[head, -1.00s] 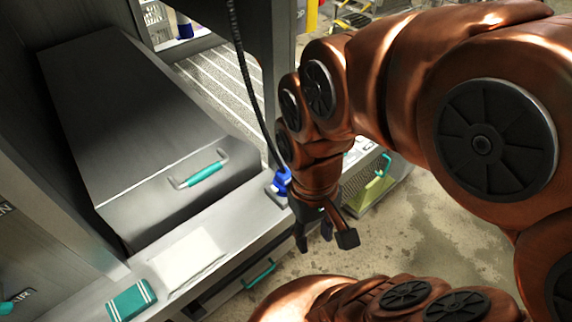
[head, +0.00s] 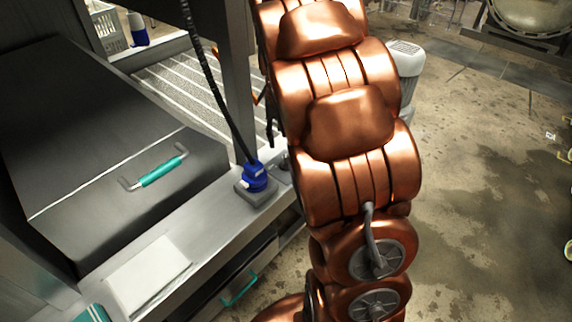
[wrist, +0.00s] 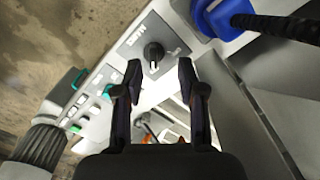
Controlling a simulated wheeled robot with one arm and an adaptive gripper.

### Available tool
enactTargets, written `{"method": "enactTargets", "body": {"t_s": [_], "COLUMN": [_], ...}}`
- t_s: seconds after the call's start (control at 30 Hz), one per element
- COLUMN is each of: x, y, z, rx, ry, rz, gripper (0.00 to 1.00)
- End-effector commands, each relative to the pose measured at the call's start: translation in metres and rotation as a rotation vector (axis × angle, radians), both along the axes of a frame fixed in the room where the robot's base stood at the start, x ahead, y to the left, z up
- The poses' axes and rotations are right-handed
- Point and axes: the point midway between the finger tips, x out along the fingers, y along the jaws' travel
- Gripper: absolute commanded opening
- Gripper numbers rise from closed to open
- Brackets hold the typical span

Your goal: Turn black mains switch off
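The black mains switch (wrist: 153,52) is a round rotary knob with a pale pointer mark. It sits on a grey plate (wrist: 140,40) with white lettering in the wrist view. My gripper (wrist: 159,66) is open, with its two dark fingers apart. In the wrist view, the knob shows between and slightly beyond the fingertips, nearer the left one. I see no contact, and cannot tell the remaining distance. In the head view my arm covers most of that area, and I cannot make out the knob or the gripper clearly.
A blue plug (head: 255,177) with a black cable stands on the steel ledge close by; it also shows in the wrist view (wrist: 215,15). A steel box with a teal handle (head: 160,171) is to the left. Open floor (head: 480,170) lies right of my arm.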

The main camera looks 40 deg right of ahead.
Motion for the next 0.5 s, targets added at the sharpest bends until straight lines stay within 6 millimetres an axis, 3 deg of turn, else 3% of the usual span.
{"method": "enactTargets", "body": {"t_s": [0.03, 0.2, 0.5], "x": [0.007, 0.025, 0.030], "y": [-0.010, -0.030, -0.035], "z": [-0.015, -0.030, -0.042], "rx": [0.001, -0.002, -0.002], "ry": [0.000, -0.014, -0.019], "rz": [-0.014, -0.038, -0.044], "gripper": [0.40, 0.40, 0.40]}}
